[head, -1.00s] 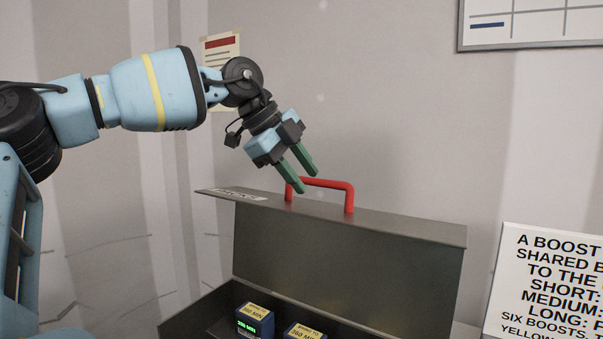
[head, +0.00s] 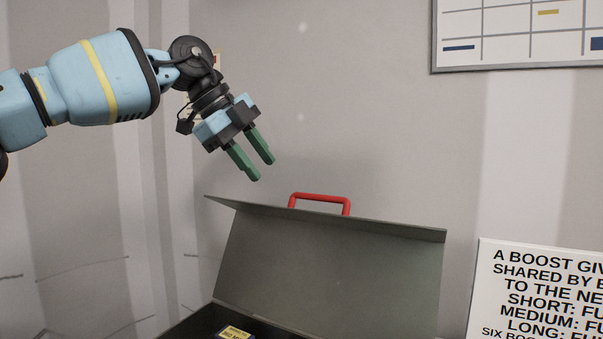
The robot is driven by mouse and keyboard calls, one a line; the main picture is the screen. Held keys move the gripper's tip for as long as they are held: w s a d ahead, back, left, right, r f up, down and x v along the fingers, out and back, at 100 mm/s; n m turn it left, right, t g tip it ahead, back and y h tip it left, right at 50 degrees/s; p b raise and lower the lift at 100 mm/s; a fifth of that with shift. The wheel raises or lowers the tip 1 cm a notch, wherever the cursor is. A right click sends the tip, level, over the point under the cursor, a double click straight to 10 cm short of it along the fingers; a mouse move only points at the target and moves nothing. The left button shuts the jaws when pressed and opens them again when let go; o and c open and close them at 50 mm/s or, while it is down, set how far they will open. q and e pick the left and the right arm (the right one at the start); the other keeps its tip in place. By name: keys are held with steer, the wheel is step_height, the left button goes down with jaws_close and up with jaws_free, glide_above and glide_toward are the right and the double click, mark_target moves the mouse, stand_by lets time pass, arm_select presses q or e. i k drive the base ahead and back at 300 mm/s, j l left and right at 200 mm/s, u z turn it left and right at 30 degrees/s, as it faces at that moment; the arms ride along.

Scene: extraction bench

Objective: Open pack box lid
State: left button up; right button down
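The pack box lid (head: 330,270) stands raised, tilted back, with its dark grey inner face toward me. A red handle (head: 320,198) shows above the lid's top edge. The open box (head: 190,328) shows only in part at the bottom of the view. My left gripper (head: 262,170) is open, its two green fingers apart with nothing between them. It is up and to the left of the handle, clear of the lid. My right gripper is not in view.
A white sign with black text (head: 530,290) stands to the right. A wall chart (head: 520,30) hangs at the upper right. The wall space above the lid is clear.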

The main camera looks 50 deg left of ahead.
mark_target(325, 276)
steer(key=k, duration=1)
